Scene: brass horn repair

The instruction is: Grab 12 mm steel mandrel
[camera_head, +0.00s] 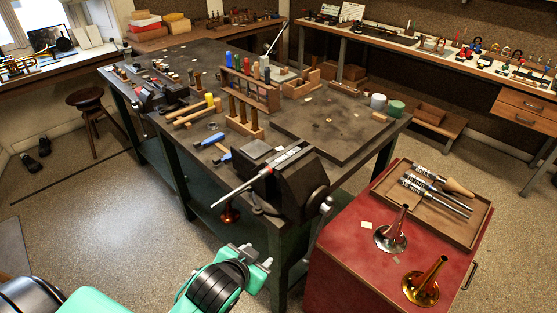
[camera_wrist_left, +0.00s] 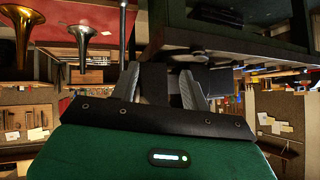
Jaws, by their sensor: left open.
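A long steel rod (camera_head: 240,186) with a red band is clamped in the black bench vise (camera_head: 293,187) at the near corner of the workbench. Its free end points toward the lower left. More steel rods (camera_head: 440,199) lie in a tray on the red cabinet; which one is 12 mm I cannot tell. My left gripper (camera_head: 252,259) is open in front of the bench, below and apart from the vise. In the left wrist view its fingers (camera_wrist_left: 160,90) are spread with nothing visible between them. A thin upright rod (camera_wrist_left: 122,32) shows beyond them. My right gripper is not in view.
The red cabinet (camera_head: 345,245) at the right carries a wooden tray (camera_head: 388,190), a silver bell flare (camera_head: 391,237) and a brass bell flare (camera_head: 425,285). The workbench (camera_head: 210,60) holds racks, mallets and blocks. Open floor (camera_head: 120,240) lies to the left.

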